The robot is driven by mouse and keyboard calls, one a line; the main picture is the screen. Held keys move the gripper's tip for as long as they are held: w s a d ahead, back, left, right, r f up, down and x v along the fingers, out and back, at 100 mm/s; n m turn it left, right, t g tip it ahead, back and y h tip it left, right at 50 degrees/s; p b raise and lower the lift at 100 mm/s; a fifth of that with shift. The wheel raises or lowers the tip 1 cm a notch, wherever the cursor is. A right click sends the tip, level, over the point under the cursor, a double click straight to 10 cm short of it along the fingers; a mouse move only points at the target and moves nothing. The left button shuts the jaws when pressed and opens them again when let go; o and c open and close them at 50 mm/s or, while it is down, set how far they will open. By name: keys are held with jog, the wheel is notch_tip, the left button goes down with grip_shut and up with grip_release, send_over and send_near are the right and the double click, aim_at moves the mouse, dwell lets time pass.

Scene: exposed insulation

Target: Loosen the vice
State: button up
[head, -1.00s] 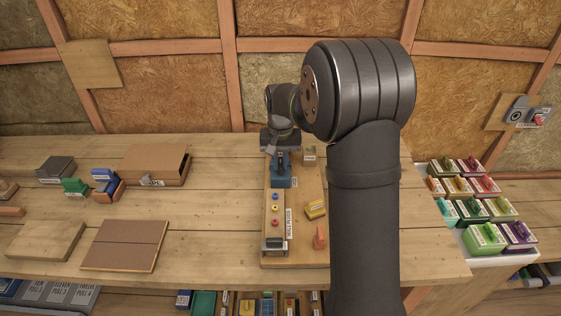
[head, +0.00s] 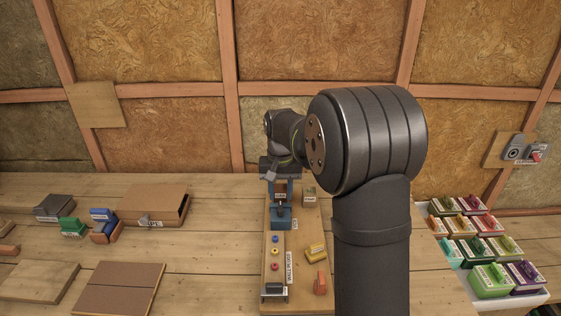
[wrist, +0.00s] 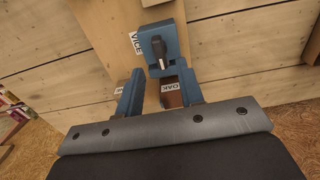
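The blue vice (head: 281,217) stands at the back of a wooden board on the bench. In the wrist view, the vice (wrist: 149,66) has a black lever-like handle (wrist: 158,52) and a white "VICE" label beside it. A brown block labelled "OAK" (wrist: 172,92) shows between my two blue fingers, and it also shows in the head view (head: 281,195). My gripper (wrist: 162,80) is open, with a visible gap between its left finger and the block. In the head view my gripper (head: 280,190) is just behind the vice. Any contact with the handle is unclear.
The wooden board (head: 300,225) also holds coloured buttons, a yellow block (head: 316,252) and an orange block (head: 320,283). Labelled coloured boxes (head: 470,240) stand at the right. A cardboard box (head: 152,203) and several blocks lie left.

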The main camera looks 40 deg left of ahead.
aim_at(281, 205)
notch_tip(281, 205, up, 13)
jog(key=shift+f, duration=0.2)
dwell(0.6)
notch_tip(281, 205, down, 17)
jog(key=shift+f, duration=0.2)
dwell(0.4)
jog(key=shift+r, duration=0.1)
